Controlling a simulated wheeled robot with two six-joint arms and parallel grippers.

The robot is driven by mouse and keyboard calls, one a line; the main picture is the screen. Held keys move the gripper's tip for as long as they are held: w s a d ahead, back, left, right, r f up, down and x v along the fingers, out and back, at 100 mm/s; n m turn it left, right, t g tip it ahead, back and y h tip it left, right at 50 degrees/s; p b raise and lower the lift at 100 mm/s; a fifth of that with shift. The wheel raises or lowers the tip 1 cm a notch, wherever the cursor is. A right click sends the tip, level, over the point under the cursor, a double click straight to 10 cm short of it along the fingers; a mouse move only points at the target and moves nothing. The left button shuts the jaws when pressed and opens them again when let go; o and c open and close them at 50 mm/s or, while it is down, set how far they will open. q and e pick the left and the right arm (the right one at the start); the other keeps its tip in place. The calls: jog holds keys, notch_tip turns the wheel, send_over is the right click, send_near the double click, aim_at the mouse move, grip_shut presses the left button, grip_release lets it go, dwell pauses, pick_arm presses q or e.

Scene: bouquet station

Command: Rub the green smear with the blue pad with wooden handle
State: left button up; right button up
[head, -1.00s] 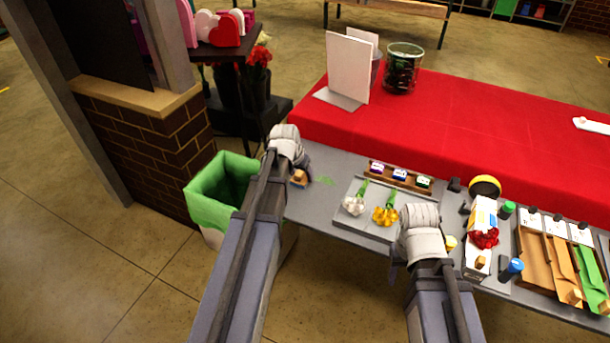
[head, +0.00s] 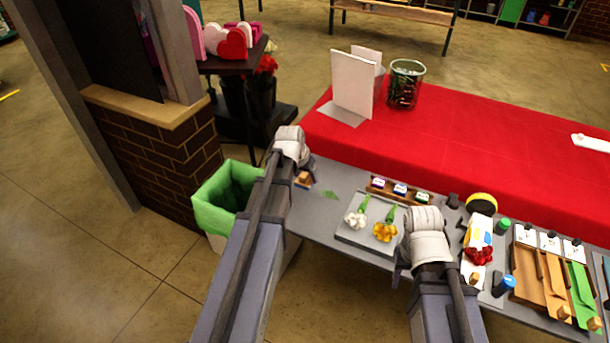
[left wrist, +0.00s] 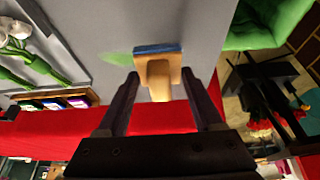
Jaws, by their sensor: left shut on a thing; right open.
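The pad, with a blue face and a wooden block and handle (left wrist: 158,72), is between the fingers of my left gripper (left wrist: 160,82), which is shut on it. In the left wrist view the blue face is turned towards the grey tabletop; I cannot tell whether it touches. The green smear (left wrist: 120,59) lies just left of the pad there. In the head view the smear (head: 330,195) is right of the left gripper (head: 303,180) and the pad's wooden part. My right gripper (head: 400,270) is open near the table's front edge, its fingers mostly hidden by its arm.
A tray (head: 350,236) with a white and a yellow flower lies right of the smear. A rack of small labelled blocks (head: 380,191) stands behind it. A green-lined bin (head: 212,215) is left of the table. The red-covered table (head: 450,150) borders the back.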

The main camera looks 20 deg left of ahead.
pick_arm(q)
jog(key=shift+r, duration=0.1)
notch_tip(320, 180, up, 3)
jog(key=p, duration=0.3)
dwell(0.3)
dwell(0.4)
